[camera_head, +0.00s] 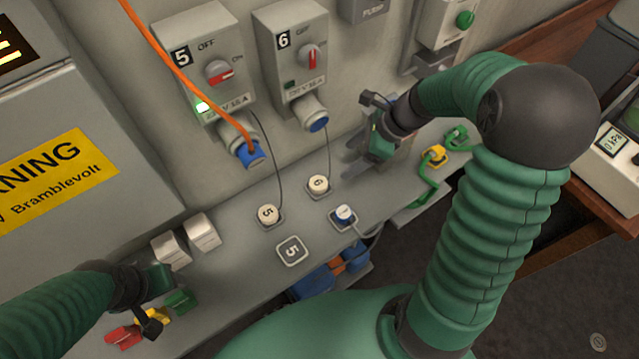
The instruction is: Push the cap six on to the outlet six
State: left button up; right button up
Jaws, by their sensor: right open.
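Outlet six (292,60) is a grey wall box marked 6, with a red-handled switch. Its round socket (312,112) points down and shows a blue face with nothing over it. Cap six (318,183) is a cream round cap marked 6. It sits on a small dark square on the grey shelf, below the outlet, with a thin cord running up to the box. My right gripper (358,160) is open and empty, close to the wall, right of cap six and below right of the socket. My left gripper (152,305) is at the lower left; its fingers are unclear.
Outlet five (205,70) has a blue plug (249,152) with an orange cable. Red, yellow and green pieces (152,318) lie by my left gripper. A green cable (428,185) hangs at right.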

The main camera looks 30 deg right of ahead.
pick_arm(q)
jog(key=shift+a+f+b, duration=0.35)
jog(key=shift+f+b, duration=0.05)
jog(key=shift+f, duration=0.15)
pick_arm(e)
send_near(319, 182)
jog(key=x, duration=0.3)
jog(key=shift+a+r, duration=0.1)
jog(key=shift+a, duration=0.1)
pick_arm(q)
jog(key=shift+d, duration=0.1)
pick_arm(e)
jog(key=shift+w+a+f, duration=0.1)
jog(key=shift+f, duration=0.25)
pick_arm(q)
jog(key=shift+d, duration=0.15)
pick_arm(e)
jog(key=shift+f, duration=0.1)
jog(key=shift+a+f, duration=0.1)
jog(key=shift+f, duration=0.25)
pick_arm(q)
jog(key=shift+w+f, duration=0.1)
jog(key=shift+f, duration=0.05)
pick_arm(e)
jog(key=x, duration=0.4)
jog(key=shift+w+f, duration=0.15)
jog(key=shift+f, duration=0.05)
jog(key=shift+c, duration=0.4)
